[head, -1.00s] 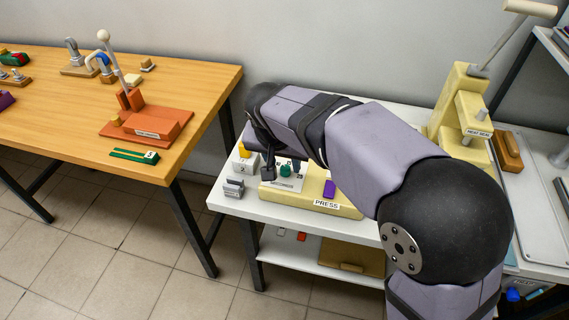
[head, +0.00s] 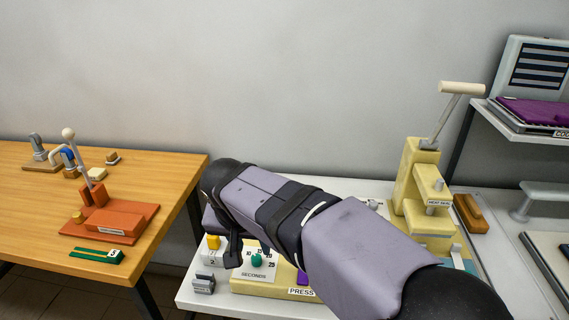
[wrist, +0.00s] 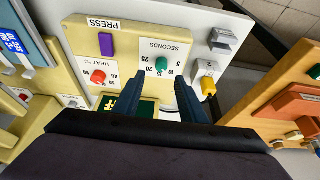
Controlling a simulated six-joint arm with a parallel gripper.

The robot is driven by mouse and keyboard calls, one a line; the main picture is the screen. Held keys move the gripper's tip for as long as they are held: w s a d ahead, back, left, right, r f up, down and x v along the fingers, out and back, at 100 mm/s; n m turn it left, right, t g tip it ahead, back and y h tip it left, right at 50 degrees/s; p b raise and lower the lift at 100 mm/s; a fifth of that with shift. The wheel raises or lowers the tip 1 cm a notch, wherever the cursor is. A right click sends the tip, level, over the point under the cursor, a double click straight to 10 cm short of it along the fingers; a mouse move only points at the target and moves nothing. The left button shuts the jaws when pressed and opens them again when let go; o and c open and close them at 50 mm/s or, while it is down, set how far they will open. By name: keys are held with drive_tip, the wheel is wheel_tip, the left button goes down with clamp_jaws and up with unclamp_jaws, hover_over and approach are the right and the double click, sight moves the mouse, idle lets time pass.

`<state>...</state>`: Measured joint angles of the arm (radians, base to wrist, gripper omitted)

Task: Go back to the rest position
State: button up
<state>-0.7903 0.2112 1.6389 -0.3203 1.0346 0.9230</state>
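My gripper (wrist: 160,79) shows in the wrist view as two dark fingers with a clear gap between them. It is open, and nothing is seen held. It is above the cream press panel (wrist: 120,46), close to a teal knob (wrist: 162,64) on the seconds dial. In the head view my gripper (head: 234,258) hangs at the left end of my bent arm, over the press on the white table. The arm hides much of the press there. Whether the fingers touch the panel cannot be told.
A yellow knob block (head: 212,246) and a grey switch (head: 203,285) stand left of the press. A cream heat-seal press (head: 413,187) with a raised lever stands at right. The wooden table (head: 165,180) at left holds an orange lever device (head: 110,219). The wall behind is bare.

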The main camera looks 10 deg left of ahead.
drive_tip(key=shift+m+g+h, duration=0.3)
drive_tip(key=shift+m+g, duration=0.5)
drive_tip(key=shift+m, duration=0.1)
drive_tip(key=d+p, duration=0.1)
drive_tip(key=d, duration=0.3)
drive_tip(key=d+f+p, duration=0.1)
drive_tip(key=d, duration=0.3)
drive_tip(key=d+p, duration=0.1)
drive_tip(key=d, duration=0.3)
drive_tip(key=shift+s+f, duration=0.2)
drive_tip(key=shift+s, duration=0.05)
drive_tip(key=s+d+f+m+g+p, duration=0.1)
drive_tip(key=s+d+f+m+p, duration=0.1)
drive_tip(key=s+d, duration=0.4)
drive_tip(key=s+d+f+m+g+p, duration=0.1)
drive_tip(key=s+d+f+p, duration=0.15)
drive_tip(key=d, duration=0.55)
drive_tip(key=s+d+f+n+b, duration=0.2)
drive_tip(key=s+f+n+b, duration=0.3)
drive_tip(key=f+b, duration=0.4)
wheel_tip(320, 180, up, 13)
drive_tip(key=s+p, duration=0.1)
drive_tip(key=p, duration=1.4)
drive_tip(key=shift+s+f+g, duration=0.15)
drive_tip(key=shift+s+g, duration=0.1)
drive_tip(key=shift+g, duration=0.15)
